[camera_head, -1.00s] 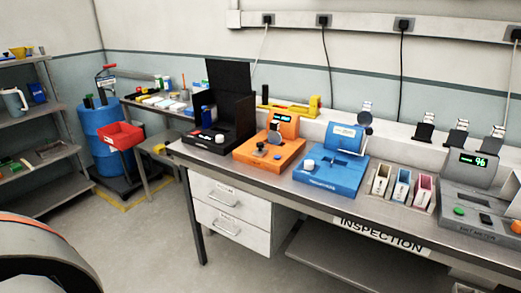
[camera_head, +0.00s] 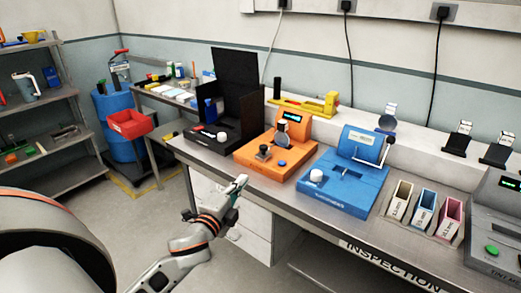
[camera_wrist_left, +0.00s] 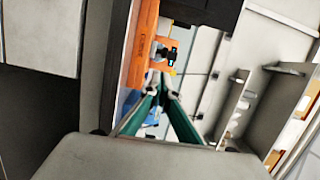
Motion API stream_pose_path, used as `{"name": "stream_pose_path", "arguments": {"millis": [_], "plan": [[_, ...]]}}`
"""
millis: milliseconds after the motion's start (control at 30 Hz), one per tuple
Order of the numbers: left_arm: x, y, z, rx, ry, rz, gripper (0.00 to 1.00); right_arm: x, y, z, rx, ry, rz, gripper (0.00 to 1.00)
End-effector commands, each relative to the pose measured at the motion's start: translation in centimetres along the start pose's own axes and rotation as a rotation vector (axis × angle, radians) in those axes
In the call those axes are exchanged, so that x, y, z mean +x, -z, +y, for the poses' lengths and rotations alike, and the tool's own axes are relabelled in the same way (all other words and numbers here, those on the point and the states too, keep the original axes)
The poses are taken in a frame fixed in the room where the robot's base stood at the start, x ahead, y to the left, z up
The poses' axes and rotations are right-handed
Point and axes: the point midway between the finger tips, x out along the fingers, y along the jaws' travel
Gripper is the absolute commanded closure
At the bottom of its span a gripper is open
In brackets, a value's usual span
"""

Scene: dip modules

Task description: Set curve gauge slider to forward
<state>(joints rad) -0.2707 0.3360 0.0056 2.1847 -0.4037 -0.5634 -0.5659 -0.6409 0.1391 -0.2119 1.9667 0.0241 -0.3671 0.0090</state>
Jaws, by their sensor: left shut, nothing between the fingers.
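I cannot read the device labels, so I cannot tell which is the curve gauge. An orange device (camera_head: 271,152) with a small green-lit display and a dark knob (camera_head: 263,152) stands on the bench. To its right is a blue device (camera_head: 353,191) with a white knob (camera_head: 316,175) and a slot. My left gripper (camera_head: 240,182) is shut and empty, in front of the bench edge near the orange device, apart from it. In the left wrist view its green fingers (camera_wrist_left: 160,82) meet at the tips, with the orange device (camera_wrist_left: 142,45) beyond. My right gripper is not in view.
A black device with a tall panel (camera_head: 235,85) stands left of the orange one. A yellow fixture (camera_head: 307,105) lies behind. Three small bins (camera_head: 424,208) and a grey meter (camera_head: 492,236) are to the right. White drawers (camera_head: 248,242) sit under the bench.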

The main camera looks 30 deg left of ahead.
Motion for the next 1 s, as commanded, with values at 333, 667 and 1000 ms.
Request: {"name": "stream_pose_path", "arguments": {"millis": [333,667,1000], "plan": [[0.2,-0.3,-1.0,0.03,0.019,-0.008,1.0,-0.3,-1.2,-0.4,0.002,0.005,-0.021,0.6],[2.4,-0.4,-1.1,0.029,0.021,-0.009,1.0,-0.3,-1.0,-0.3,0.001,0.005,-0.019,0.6],[8.9,-0.4,-1.2,0.028,0.02,-0.008,1.0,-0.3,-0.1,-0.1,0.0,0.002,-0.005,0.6]]}}
